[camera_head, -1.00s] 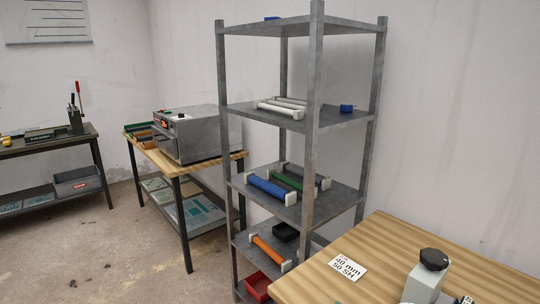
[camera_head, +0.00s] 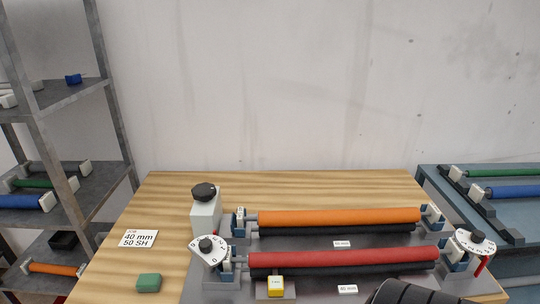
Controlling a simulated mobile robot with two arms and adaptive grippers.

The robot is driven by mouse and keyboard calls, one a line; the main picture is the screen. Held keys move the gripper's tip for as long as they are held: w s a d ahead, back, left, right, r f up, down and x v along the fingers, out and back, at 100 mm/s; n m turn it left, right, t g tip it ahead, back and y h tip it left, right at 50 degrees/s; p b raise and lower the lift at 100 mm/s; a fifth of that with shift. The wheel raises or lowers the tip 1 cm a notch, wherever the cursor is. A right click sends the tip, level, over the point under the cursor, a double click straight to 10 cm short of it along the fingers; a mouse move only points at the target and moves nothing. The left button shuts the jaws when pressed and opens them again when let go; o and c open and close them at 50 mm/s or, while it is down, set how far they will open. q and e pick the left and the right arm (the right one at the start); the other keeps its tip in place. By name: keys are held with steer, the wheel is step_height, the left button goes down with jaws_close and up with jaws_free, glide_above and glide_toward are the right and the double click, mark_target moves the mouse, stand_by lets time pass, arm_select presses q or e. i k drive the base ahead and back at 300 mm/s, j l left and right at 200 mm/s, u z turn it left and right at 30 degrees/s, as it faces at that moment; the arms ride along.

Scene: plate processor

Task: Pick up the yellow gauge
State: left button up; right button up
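The yellow gauge (camera_head: 275,286) is a small yellow block with a pale label on top. It stands on a small grey plate at the front of the roller machine, just in front of the red roller (camera_head: 340,258). Nothing is touching it from above. A dark rounded part, probably one of my arm links, shows at the bottom edge right of the gauge. No fingertips of either gripper are in view.
The machine also holds an orange roller (camera_head: 340,217) and two white dials (camera_head: 210,252). Shelves (camera_head: 115,130) stand far left.

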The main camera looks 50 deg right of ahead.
mark_target(276, 282)
steer(key=z, duration=1.6)
